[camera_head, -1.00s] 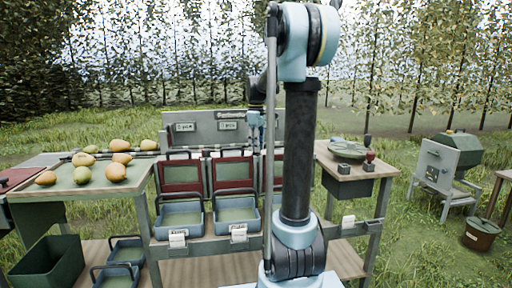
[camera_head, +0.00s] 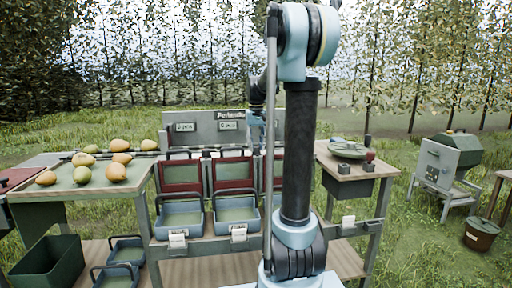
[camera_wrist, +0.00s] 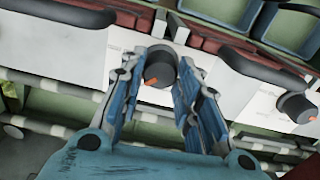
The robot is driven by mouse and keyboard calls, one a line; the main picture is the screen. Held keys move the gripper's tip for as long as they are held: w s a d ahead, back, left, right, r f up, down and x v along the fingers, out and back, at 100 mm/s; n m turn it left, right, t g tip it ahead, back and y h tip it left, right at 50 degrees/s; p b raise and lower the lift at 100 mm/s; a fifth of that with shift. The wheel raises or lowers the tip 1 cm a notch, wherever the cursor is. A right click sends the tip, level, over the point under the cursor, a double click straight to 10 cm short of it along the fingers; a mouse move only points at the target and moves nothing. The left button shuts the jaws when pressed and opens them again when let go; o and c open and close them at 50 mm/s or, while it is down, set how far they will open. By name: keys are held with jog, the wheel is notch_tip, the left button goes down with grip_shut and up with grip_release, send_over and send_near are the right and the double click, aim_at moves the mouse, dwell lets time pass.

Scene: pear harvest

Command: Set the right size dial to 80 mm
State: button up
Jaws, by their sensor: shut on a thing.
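In the wrist view, my gripper (camera_wrist: 165,78) has its blue fingers on both sides of a dark round dial (camera_wrist: 160,66) on a pale panel, and is shut on it. The dial has an orange mark, pointing to the lower left in that view. A second dark dial (camera_wrist: 296,106) with an orange mark sits at the right of the wrist view, free of the gripper. In the head view, my gripper (camera_head: 257,132) is small and partly hidden by my arm at the grey panel (camera_head: 205,138). The dial scale numbers cannot be read.
Red-framed flaps (camera_head: 181,174) and blue trays (camera_head: 181,214) stand before the panel. Several pears (camera_head: 117,172) lie on the left table. A side table with a green disc (camera_head: 348,149) stands at right. My arm column blocks the middle of the head view.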

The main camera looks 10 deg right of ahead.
aim_at(256, 147)
jog(key=m, duration=0.4)
jog(key=shift+w+m, duration=0.1)
jog(key=shift+m, duration=0.2)
jog(key=m, duration=0.4)
jog(key=shift+m, duration=0.4)
jog(key=o, duration=1.1)
jog(key=shift+c, duration=0.2)
jog(key=shift+r, duration=0.1)
notch_tip(256, 147, up, 12)
